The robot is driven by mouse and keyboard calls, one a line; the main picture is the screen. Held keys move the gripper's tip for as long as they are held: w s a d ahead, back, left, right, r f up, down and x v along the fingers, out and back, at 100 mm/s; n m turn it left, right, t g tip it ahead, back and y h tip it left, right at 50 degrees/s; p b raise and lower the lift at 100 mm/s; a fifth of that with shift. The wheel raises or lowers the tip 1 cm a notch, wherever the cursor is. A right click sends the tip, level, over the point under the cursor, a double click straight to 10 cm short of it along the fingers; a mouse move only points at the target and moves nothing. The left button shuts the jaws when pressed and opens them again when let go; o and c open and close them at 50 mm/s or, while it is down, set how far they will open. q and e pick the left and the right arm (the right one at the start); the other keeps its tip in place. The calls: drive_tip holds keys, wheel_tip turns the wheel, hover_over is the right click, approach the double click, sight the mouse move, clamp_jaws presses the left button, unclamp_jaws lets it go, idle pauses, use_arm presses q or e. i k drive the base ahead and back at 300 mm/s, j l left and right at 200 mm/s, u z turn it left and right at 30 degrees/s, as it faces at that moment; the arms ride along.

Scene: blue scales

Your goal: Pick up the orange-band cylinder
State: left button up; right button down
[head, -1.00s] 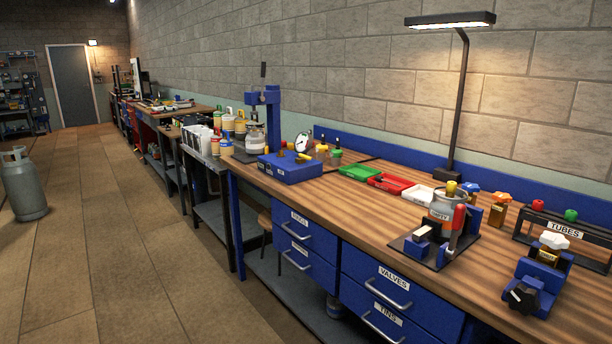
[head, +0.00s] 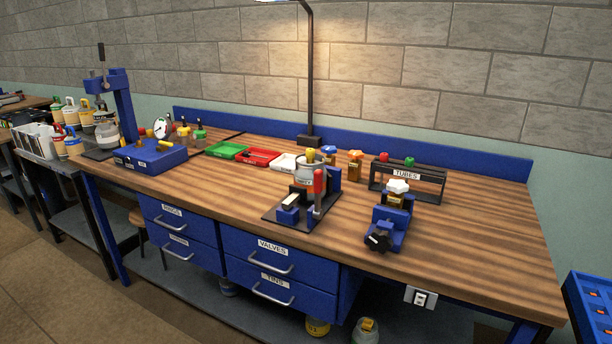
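No cylinder that I can name for certain as the orange-band one shows. Several small gas cylinders stand at the far left of the head view. One with a red top (head: 59,143) and one with a blue top (head: 73,143) stand in front of others with yellow and green tops. Their bands are too small to tell apart surely. Neither of my grippers is in view.
The wooden bench (head: 480,230) fills the middle; its right part is clear. On it stand a blue press (head: 122,105), a blue box (head: 150,156), a clamp stand (head: 290,214), a vise (head: 388,228) and a tube rack (head: 408,182). A blue bin (head: 577,297) is at right.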

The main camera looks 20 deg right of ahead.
sight(304, 170)
drive_tip(key=i+j+z, duration=0.25)
drive_tip(key=z, duration=0.25)
drive_tip(key=i+j+z, duration=0.2)
drive_tip(key=j+z, duration=0.25)
drive_tip(key=l, duration=0.15)
